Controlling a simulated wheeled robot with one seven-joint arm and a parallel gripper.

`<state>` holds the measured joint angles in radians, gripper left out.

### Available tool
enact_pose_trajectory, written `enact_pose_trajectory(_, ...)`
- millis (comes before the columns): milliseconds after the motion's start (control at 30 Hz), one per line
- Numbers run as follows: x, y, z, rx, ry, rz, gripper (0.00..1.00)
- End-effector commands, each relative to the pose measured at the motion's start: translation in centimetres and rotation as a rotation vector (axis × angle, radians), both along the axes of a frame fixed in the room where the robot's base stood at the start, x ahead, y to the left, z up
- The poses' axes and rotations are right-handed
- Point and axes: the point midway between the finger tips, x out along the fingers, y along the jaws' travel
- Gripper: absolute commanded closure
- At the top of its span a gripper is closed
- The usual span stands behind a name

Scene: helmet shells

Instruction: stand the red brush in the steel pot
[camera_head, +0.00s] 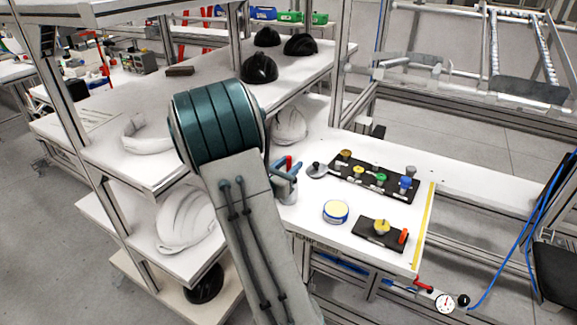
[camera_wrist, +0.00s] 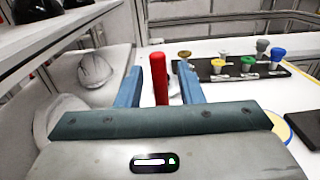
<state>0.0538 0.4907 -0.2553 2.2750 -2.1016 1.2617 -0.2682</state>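The red brush shows as an upright red handle (camera_wrist: 159,78) in the wrist view, and its red tip (camera_head: 289,162) shows in the head view. My gripper (camera_wrist: 160,80) is open, with its two blue fingers on either side of the handle. A gap shows between the handle and each finger. In the head view my gripper (camera_head: 286,180) is at the left end of the white bench, partly hidden by my arm. The brush's lower end is hidden behind the gripper body. A round grey item (camera_head: 317,171) stands just right of it; I cannot tell whether it is the steel pot.
A black tray (camera_head: 338,173) holds several coloured cups. A smaller black tray (camera_head: 365,237) and a yellow-topped round tin (camera_head: 336,212) are nearer. A white helmet shell (camera_head: 290,127) lies behind the gripper. Shelving with more shells stands left.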

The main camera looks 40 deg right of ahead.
Motion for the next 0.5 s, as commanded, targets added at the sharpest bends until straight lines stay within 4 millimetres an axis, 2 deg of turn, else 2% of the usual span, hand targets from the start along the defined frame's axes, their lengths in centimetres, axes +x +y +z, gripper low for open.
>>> enact_pose_trajectory(267, 0.0, 0.1, 0.6, 0.000, -0.001, 0.001, 0.66)
enact_pose_trajectory(500, -1.4, 4.8, 0.3, 0.001, -0.001, 0.006, 0.66)
